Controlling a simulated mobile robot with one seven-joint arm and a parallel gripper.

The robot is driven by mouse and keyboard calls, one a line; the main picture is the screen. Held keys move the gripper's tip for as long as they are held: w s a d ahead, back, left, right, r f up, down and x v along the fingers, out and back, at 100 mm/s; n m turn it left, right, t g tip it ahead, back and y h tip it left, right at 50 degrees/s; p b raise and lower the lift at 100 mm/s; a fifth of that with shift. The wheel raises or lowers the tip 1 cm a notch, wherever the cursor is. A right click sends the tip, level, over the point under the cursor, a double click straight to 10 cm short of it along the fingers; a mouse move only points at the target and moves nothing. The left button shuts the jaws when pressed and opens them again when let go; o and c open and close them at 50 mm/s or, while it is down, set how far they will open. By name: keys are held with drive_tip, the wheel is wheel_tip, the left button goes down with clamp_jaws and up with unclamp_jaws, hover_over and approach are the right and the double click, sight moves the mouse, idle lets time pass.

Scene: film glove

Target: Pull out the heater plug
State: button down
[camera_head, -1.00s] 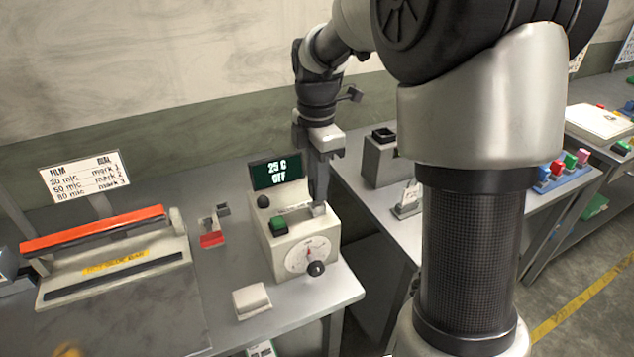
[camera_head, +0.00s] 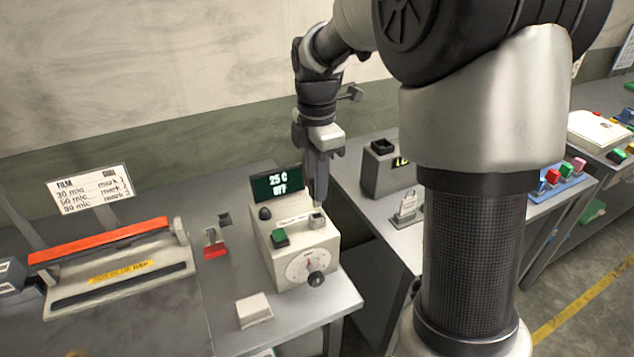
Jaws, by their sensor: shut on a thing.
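My gripper (camera_head: 319,200) points down just above and behind this block. Its fingers are close together, shut on the heater plug, which is too small and dark to make out between them. The fingertips look apart from the block, but the exact gap cannot be told.
A sealer with an orange bar (camera_head: 100,240) stands on the left, with a red-based switch (camera_head: 214,247) beside it. A white block (camera_head: 254,309) lies near the table's front edge. A grey box (camera_head: 388,170) stands on the table to the right.

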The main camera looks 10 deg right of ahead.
drive_tip(key=shift+r+p, duration=1.45)
drive_tip(key=shift+r, duration=0.1)
